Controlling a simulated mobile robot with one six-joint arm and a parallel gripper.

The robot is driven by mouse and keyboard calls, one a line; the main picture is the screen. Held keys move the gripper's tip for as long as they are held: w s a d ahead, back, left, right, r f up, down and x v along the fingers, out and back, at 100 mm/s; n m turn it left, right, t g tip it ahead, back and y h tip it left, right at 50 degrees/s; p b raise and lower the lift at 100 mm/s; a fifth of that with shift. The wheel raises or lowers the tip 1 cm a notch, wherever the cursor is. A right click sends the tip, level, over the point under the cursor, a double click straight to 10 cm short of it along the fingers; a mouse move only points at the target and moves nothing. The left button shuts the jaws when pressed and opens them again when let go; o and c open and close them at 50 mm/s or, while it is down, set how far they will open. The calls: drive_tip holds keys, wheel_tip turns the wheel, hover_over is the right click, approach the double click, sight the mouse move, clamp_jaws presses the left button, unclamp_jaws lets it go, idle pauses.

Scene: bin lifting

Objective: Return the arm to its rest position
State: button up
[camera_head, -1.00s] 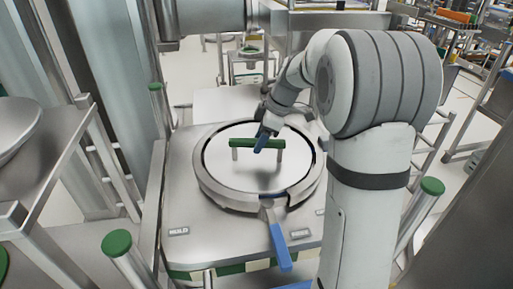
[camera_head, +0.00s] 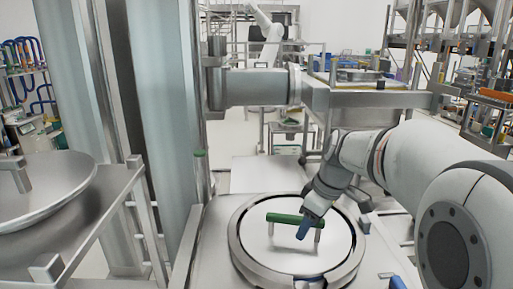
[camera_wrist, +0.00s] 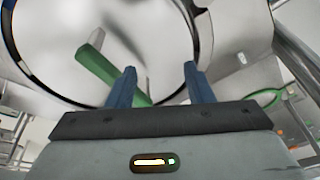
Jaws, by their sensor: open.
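My gripper (camera_head: 307,228) is open, with blue fingers. In the head view it is over the right end of a green bar handle (camera_head: 280,217) on a round steel lid (camera_head: 268,245). In the wrist view my gripper (camera_wrist: 160,70) has nothing clearly between its fingers. The green handle (camera_wrist: 98,68) runs aslant there, and its lower end passes behind the left finger. I cannot tell the exact gap between fingers and handle. My arm reaches in from the right, bent at the elbow.
A steel ring (camera_head: 240,255) surrounds the lid on a steel table. A blue lever (camera_head: 398,283) shows at the bottom edge. A steel dish (camera_head: 45,190) stands on a frame at left. A thick horizontal steel cylinder (camera_head: 255,87) lies behind. Racks stand at back right.

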drive_tip(key=s+f+m+h, duration=0.1)
drive_tip(key=s+f+m, duration=0.1)
drive_tip(key=s+m, duration=0.3)
drive_tip(key=s+f+m+t+h, duration=0.1)
drive_tip(key=s+m, duration=0.4)
drive_tip(key=s, duration=0.7)
drive_tip(key=shift+s+d+f+t+h, duration=0.15)
drive_tip(key=shift+s+f+t+h, duration=0.2)
drive_tip(key=shift+f, duration=0.55)
